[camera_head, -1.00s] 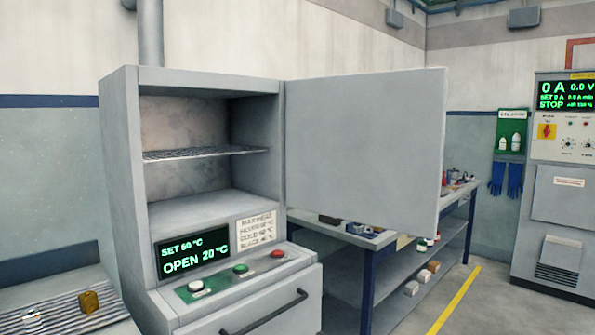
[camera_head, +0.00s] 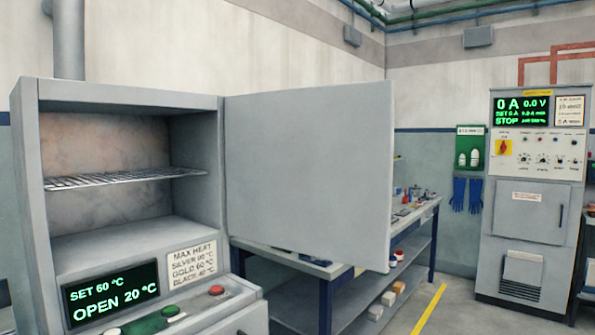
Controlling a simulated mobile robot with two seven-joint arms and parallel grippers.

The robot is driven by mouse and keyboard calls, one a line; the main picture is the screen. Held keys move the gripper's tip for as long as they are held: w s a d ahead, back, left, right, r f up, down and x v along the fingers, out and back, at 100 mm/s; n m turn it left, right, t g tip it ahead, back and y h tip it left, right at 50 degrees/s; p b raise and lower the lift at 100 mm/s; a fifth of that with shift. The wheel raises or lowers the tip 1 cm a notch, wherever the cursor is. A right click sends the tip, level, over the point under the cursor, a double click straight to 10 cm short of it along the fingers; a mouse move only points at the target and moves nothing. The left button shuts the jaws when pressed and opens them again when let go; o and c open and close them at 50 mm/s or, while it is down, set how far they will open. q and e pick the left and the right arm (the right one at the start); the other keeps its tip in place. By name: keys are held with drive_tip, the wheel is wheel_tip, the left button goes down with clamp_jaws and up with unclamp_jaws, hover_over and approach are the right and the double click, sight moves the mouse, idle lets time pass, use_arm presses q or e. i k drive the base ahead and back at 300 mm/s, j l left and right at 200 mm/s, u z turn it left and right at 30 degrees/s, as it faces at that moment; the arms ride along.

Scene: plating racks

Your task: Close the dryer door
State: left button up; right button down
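The grey dryer (camera_head: 140,95) stands at the left of the head view with its chamber open to me. Its flat grey door (camera_head: 310,170) is swung wide open to the right, hinged at the chamber's right edge. Inside are a wire shelf (camera_head: 125,178) and bare walls; I see nothing on the shelf. The display (camera_head: 110,294) reads SET 60 °C and OPEN 20 °C. Neither of my grippers shows in the view.
A blue-legged workbench (camera_head: 415,235) with small items stands behind the door. A grey power cabinet (camera_head: 530,200) stands at the right. Blue gloves (camera_head: 466,194) hang on the back wall. Floor with a yellow line (camera_head: 430,308) is clear between bench and cabinet.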

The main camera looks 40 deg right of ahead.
sight(309, 170)
drive_tip(key=i+l+u, duration=0.2)
drive_tip(key=l, duration=0.9)
drive_tip(key=l+u, duration=0.2)
drive_tip(key=l, duration=0.9)
drive_tip(key=l+u, duration=0.25)
drive_tip(key=l, duration=0.85)
drive_tip(key=k+l+u, duration=0.2)
drive_tip(key=l, duration=0.9)
drive_tip(key=i+l, duration=0.05)
drive_tip(key=i, duration=0.05)
